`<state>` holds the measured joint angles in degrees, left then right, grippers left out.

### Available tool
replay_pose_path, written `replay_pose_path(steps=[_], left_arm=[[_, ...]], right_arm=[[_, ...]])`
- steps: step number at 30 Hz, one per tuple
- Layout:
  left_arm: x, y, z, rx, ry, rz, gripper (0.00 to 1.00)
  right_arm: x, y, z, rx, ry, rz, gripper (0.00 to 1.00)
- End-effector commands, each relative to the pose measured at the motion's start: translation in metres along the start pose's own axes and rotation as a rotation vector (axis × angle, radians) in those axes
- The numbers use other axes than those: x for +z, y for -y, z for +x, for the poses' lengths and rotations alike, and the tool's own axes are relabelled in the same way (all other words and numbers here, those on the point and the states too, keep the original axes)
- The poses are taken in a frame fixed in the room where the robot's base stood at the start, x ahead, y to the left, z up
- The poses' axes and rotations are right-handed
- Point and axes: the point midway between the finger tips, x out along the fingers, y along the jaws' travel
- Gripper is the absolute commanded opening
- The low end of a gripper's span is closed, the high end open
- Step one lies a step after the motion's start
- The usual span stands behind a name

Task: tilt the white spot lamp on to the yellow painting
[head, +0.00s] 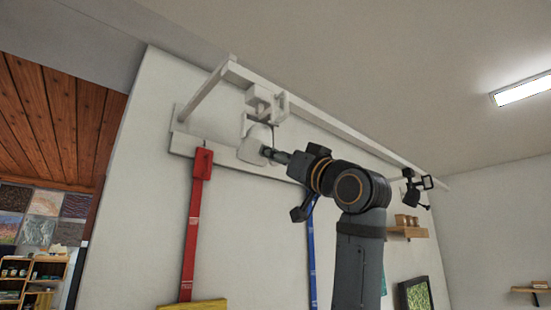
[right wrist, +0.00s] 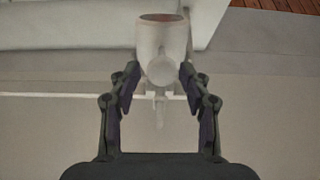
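The white spot lamp (head: 255,147) hangs under the white rail at the upper middle of the head view. My right gripper (head: 274,155) reaches it from the lower right, fingertips at the lamp's side. In the right wrist view the lamp's white cylinder (right wrist: 160,40) lies at the fingertips of my right gripper (right wrist: 160,76), with one finger on each side. The fingers are spread wide; I cannot tell whether they touch the lamp. A yellow panel (head: 193,305), perhaps the painting's top, shows at the bottom edge. My left gripper is not in view.
A red strap (head: 191,235) and a blue strap (head: 312,255) hang on the wall beside my arm. A black spot lamp (head: 412,190) is farther right on the rail (head: 345,132). A wooden shelf (head: 408,232) and a green picture (head: 418,295) are below it.

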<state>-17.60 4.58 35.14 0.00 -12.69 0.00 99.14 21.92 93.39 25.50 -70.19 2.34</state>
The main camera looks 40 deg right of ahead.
Motion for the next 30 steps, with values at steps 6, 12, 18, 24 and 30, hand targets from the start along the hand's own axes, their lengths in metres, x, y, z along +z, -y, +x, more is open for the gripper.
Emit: replay_pose_path(steps=[6,12,18,24,30], left_arm=[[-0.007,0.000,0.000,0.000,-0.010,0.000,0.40],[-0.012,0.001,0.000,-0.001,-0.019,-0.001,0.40],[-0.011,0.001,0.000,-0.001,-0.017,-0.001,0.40],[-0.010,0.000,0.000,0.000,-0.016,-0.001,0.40],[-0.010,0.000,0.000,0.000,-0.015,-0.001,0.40]], right_arm=[[0.000,0.000,0.000,0.000,0.000,0.000,0.48],[-0.001,-0.002,-0.017,0.003,-0.002,-0.003,0.48],[-0.002,-0.002,-0.068,0.006,-0.003,-0.008,0.48],[-0.003,-0.002,-0.108,0.006,-0.003,-0.006,0.48],[-0.002,-0.001,-0.122,0.002,-0.001,-0.001,0.48]])
